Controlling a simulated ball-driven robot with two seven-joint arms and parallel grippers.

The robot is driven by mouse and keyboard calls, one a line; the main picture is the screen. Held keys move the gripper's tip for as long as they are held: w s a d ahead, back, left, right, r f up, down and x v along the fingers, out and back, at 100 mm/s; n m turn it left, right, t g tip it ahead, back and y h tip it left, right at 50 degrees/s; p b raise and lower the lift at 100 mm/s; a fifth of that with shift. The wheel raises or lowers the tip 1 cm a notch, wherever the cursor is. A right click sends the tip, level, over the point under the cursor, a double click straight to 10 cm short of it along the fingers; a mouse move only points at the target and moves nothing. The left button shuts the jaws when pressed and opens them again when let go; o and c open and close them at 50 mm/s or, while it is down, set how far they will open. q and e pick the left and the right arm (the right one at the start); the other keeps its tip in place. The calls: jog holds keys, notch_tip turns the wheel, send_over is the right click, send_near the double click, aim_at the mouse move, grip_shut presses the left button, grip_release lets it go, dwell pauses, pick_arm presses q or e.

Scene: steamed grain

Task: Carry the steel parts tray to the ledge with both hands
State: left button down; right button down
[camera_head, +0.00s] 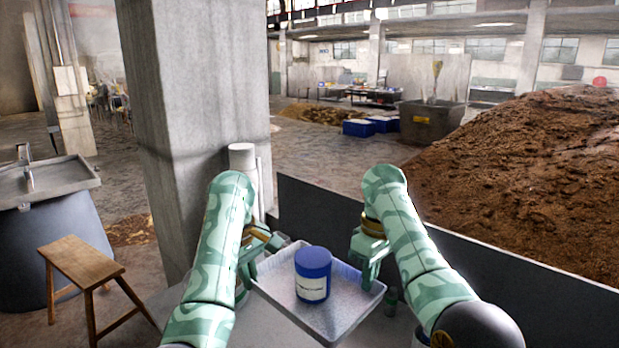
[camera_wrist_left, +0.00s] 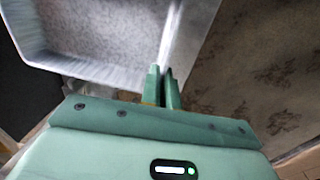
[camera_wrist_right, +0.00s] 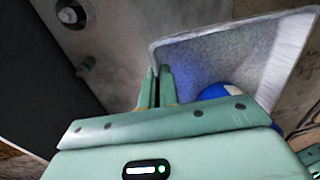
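The steel parts tray (camera_head: 338,318) is a shallow grey metal tray in front of me, over a grey surface (camera_head: 262,325). A blue container with a pale label (camera_head: 313,272) stands upright in it. My left gripper (camera_head: 254,262) is at the tray's left rim; in the left wrist view its fingers (camera_wrist_left: 162,72) are closed on the tray wall (camera_wrist_left: 100,78). My right gripper (camera_head: 370,272) is at the right rim; in the right wrist view its fingers (camera_wrist_right: 157,72) pinch the tray's edge (camera_wrist_right: 215,32). I cannot tell for certain which surface is the ledge.
A small green item (camera_head: 391,301) stands just right of the tray. A dark low wall (camera_head: 330,215) runs behind, with a brown heap (camera_head: 530,165) beyond it. A concrete pillar (camera_head: 205,110), wooden stool (camera_head: 82,262) and dark vat (camera_head: 50,250) are at left.

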aim_at(368, 302)
pick_arm(q)
jog(key=shift+d, duration=0.3)
pick_arm(e)
jog(key=shift+s+a, duration=0.1)
jog(key=shift+a, duration=0.15)
pick_arm(q)
jog(key=shift+s, duration=0.25)
pick_arm(e)
jog(key=shift+s+a, duration=0.1)
jog(key=shift+s, duration=0.6)
jog(key=shift+s+r, duration=0.15)
jog(key=shift+s, duration=0.25)
pick_arm(q)
jog(key=shift+s, duration=1.25)
pick_arm(e)
jog(key=shift+s, duration=0.3)
jog(key=shift+s+d+f, duration=0.1)
jog(key=shift+d+f, duration=0.1)
